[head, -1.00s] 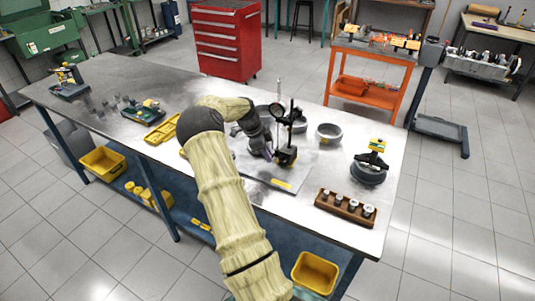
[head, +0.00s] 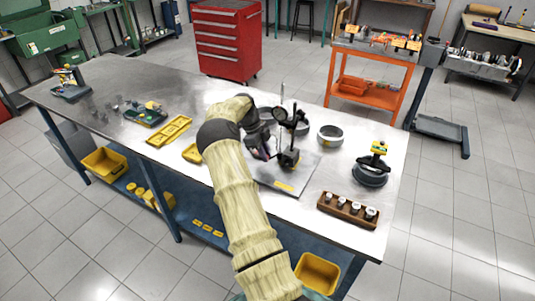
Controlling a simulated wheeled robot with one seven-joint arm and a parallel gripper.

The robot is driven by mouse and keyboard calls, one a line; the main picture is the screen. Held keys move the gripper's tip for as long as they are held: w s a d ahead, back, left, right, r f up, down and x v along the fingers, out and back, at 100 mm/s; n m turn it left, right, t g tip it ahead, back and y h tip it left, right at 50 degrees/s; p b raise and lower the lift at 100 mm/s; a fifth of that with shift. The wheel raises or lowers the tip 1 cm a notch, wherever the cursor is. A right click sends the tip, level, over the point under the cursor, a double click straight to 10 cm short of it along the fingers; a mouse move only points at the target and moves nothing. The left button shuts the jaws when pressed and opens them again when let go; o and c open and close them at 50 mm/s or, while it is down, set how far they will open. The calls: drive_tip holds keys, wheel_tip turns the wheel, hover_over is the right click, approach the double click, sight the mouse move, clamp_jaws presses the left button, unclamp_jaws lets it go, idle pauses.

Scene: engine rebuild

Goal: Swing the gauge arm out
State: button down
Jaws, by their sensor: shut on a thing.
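The gauge stand (head: 289,157) is a dark upright post with a black base on a flat grey plate (head: 284,186) on the metal workbench. A round gauge (head: 292,113) and its arm show near the top of the post, small and partly overlapped by grey rings behind. My gripper (head: 266,156) is at the left side of the stand, close to its base and post. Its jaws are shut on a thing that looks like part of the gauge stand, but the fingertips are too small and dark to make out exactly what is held.
Grey rings (head: 330,136) stand behind the plate. A dark round part with a yellow-green top (head: 371,168) and a wooden block with several metal pieces (head: 347,209) are to the right. Yellow trays (head: 169,131) lie to the left.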

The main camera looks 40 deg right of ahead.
drive_tip(key=shift+d, duration=0.1)
drive_tip(key=c, duration=1.4)
unclamp_jaws()
drive_tip(key=shift+r, duration=0.15)
drive_tip(key=p+v, duration=0.8)
drive_tip(key=v, duration=0.9)
drive_tip(key=shift+w+r+p, duration=0.1)
drive_tip(key=shift+r+p, duration=0.05)
drive_tip(key=shift+p, duration=0.2)
